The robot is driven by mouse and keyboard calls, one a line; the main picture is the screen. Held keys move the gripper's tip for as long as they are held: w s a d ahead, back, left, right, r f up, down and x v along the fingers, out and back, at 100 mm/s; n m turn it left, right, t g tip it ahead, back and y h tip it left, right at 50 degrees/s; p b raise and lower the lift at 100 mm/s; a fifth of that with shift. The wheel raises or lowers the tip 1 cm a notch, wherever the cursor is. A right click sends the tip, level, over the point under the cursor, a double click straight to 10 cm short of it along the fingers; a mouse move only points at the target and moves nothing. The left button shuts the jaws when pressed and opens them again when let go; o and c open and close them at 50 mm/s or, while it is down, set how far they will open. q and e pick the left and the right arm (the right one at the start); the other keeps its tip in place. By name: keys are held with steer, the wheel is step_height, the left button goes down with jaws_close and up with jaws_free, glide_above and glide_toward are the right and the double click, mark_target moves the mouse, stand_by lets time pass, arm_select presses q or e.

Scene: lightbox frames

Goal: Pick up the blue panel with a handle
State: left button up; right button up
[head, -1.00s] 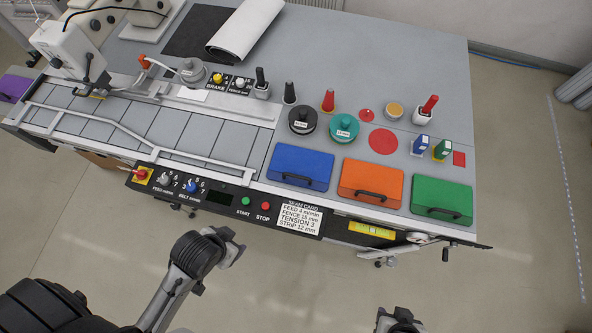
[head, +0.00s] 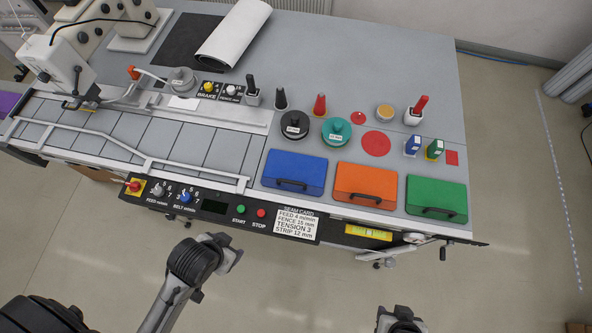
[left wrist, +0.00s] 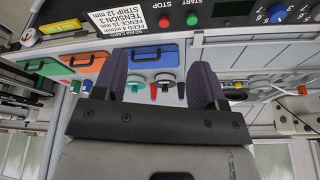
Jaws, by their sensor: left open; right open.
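The blue panel (head: 295,172) lies flat on the near part of the table, with a dark handle (head: 291,185) along its near edge. In the left wrist view the blue panel (left wrist: 150,54) appears upside down beyond the fingers, its handle (left wrist: 146,57) showing. My left gripper (left wrist: 157,88) is open and empty, its two dark fingers apart and pointing toward the table, with a gap to the panel. My right gripper (head: 400,320) is partly cut off at the bottom edge of the head view, away from the table; it is open and touches no panel.
An orange panel (head: 365,180) and a green panel (head: 436,197) lie to the right of the blue one. Black (head: 294,123) and teal (head: 336,130) spools stand behind it. A control strip with a seam card (head: 297,224) runs along the front edge; a metal guide rail (head: 200,171) lies left.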

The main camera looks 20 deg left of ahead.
arm_select(q)
steer(key=shift+c, duration=0.2)
steer(key=c, duration=0.4)
